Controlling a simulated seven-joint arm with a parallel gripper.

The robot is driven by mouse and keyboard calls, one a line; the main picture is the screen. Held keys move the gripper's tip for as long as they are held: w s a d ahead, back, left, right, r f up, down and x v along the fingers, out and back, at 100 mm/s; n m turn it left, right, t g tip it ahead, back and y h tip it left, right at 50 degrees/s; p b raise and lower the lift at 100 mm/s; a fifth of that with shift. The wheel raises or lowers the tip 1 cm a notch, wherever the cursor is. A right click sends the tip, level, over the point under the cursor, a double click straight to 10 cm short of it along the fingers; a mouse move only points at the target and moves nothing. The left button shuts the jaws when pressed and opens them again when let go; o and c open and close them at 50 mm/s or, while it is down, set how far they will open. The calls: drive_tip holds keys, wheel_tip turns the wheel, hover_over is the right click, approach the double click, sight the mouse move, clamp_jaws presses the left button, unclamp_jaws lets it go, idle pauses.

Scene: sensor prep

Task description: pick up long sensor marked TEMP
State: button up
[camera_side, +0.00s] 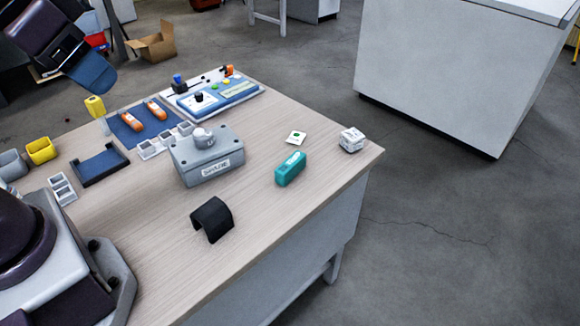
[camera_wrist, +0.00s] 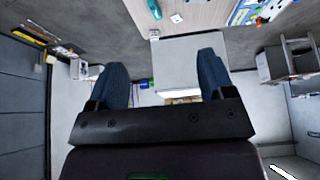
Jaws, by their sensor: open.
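I cannot read the word TEMP on anything. A teal oblong block (camera_side: 290,169) with a pale label lies near the table's right side; part of it shows at the top of the wrist view (camera_wrist: 155,9). A small white block (camera_side: 351,140) sits by the table corner and also shows in the wrist view (camera_wrist: 154,34). My gripper (camera_wrist: 163,70) is open and empty, its blue fingers wide apart. In the side view, a blue finger of my gripper (camera_side: 92,73) hangs at the upper left, well apart from both blocks.
A grey box (camera_side: 207,158) with a knob stands mid-table, with a black curved piece (camera_side: 212,219) in front. A blue mat (camera_side: 128,132) with orange tools, small trays and a panel (camera_side: 215,94) fill the back. The front right tabletop is mostly clear.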

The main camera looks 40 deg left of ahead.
drive_tip(key=shift+c, duration=1.2)
